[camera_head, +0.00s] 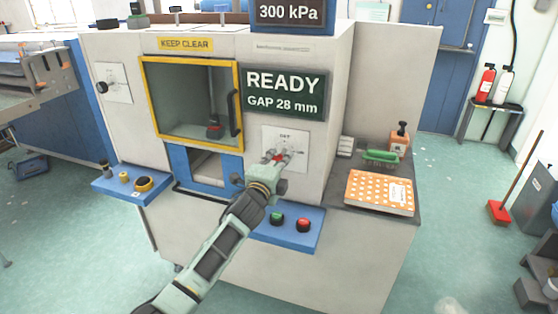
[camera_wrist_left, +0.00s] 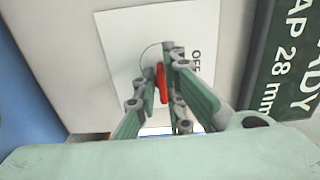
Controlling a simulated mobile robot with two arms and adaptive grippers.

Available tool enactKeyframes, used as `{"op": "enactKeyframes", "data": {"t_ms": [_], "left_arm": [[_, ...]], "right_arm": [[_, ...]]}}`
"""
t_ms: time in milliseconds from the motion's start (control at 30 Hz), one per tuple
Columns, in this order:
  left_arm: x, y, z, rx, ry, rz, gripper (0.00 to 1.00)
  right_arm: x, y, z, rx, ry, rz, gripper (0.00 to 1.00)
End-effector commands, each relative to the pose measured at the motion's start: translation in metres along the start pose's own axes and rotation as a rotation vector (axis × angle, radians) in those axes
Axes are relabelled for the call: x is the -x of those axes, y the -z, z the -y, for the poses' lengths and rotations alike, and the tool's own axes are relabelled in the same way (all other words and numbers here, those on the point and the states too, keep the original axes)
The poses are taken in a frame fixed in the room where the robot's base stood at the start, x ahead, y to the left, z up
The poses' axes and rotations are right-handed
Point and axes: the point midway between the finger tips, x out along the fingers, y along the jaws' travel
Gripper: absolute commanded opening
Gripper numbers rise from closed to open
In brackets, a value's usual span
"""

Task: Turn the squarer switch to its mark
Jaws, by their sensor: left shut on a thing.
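The squarer switch shows as a red handle (camera_wrist_left: 162,84) in the left wrist view, in front of a white plate (camera_wrist_left: 118,40) with the word "OFF" and a thin curved line. In the head view the plate (camera_head: 299,141) is on the machine front, below the green display; the handle is mostly hidden there by my fingers. My left gripper (camera_head: 277,157) is at the plate, shut on the switch, with a finger on each side of the red handle. The mark cannot be clearly made out. My right gripper is not in view.
The display (camera_head: 284,94) reads "READY, GAP 28 mm". A yellow-framed window (camera_head: 239,120) is to the left. A blue ledge with green (camera_head: 277,218) and red (camera_head: 303,225) buttons lies below my wrist. An orange dotted box (camera_head: 379,193) sits on the side shelf.

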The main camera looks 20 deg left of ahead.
Motion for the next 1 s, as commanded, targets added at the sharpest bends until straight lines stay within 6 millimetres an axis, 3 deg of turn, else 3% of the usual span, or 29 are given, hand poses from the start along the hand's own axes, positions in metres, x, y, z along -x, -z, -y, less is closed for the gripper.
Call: {"op": "enactKeyframes", "data": {"t_ms": [367,1000], "left_arm": [[0.0002,0.0008,-0.0015,0.205,-0.003,0.001,0.0],[0.0003,0.0019,-0.0008,0.81,-0.003,0.002,0.0]], "right_arm": [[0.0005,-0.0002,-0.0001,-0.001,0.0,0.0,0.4],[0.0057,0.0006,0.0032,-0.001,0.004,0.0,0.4]]}}
